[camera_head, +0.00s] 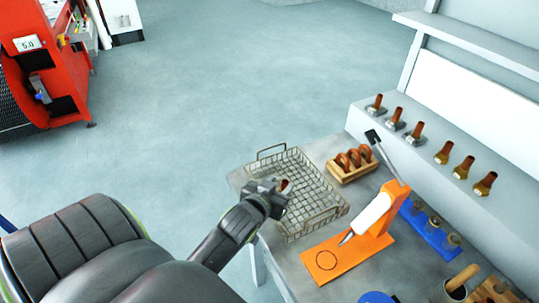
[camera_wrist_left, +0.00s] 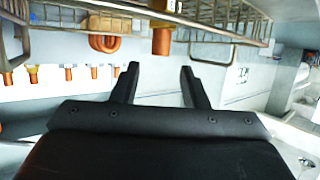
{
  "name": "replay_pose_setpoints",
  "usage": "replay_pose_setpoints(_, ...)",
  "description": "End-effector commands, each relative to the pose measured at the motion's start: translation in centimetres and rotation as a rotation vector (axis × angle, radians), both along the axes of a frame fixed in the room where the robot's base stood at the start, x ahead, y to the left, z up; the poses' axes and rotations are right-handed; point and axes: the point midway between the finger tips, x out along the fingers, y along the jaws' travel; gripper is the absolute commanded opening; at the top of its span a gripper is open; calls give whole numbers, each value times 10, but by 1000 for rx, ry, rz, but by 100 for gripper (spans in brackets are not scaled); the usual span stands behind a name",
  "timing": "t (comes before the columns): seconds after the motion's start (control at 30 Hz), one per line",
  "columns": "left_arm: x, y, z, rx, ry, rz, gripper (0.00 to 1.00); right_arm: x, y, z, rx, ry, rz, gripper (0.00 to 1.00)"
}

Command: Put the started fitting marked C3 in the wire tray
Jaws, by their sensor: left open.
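The wire tray (camera_head: 330,213) stands on the bench, and its mesh runs across the top of the left wrist view (camera_wrist_left: 215,10). My left gripper (camera_head: 280,193) is over the tray's left part, jaws open and empty. A copper fitting with a brass-coloured end (camera_head: 284,185) shows just beyond the fingers, partly hidden by them. In the left wrist view this fitting (camera_wrist_left: 162,40) is apart from the open fingertips (camera_wrist_left: 160,72) and seems to be at the tray. Its mark cannot be read, so I cannot confirm it is C3. My right gripper is out of view.
Several fittings (camera_head: 463,168) stand on the ledge at right. An orange stand with a white part (camera_head: 372,212), an orange circle-marked plate (camera_head: 335,264) and a blue rack (camera_head: 428,236) lie right of the tray.

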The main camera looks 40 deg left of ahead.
Motion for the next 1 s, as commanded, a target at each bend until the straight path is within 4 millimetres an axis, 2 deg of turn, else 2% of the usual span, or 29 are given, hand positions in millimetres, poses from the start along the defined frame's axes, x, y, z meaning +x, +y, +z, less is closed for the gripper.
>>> replay_pose_setpoints(0.03,-10,-2,2,-2,-1,1,40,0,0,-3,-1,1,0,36)
replay_pose_setpoints(0.2,-34,-7,11,-3,-1,0,40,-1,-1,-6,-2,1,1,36)
replay_pose_setpoints(0.4,-51,-10,18,-1,1,0,40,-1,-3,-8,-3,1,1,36)
replay_pose_setpoints(1.0,-53,-11,20,-1,0,0,40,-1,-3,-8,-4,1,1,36)
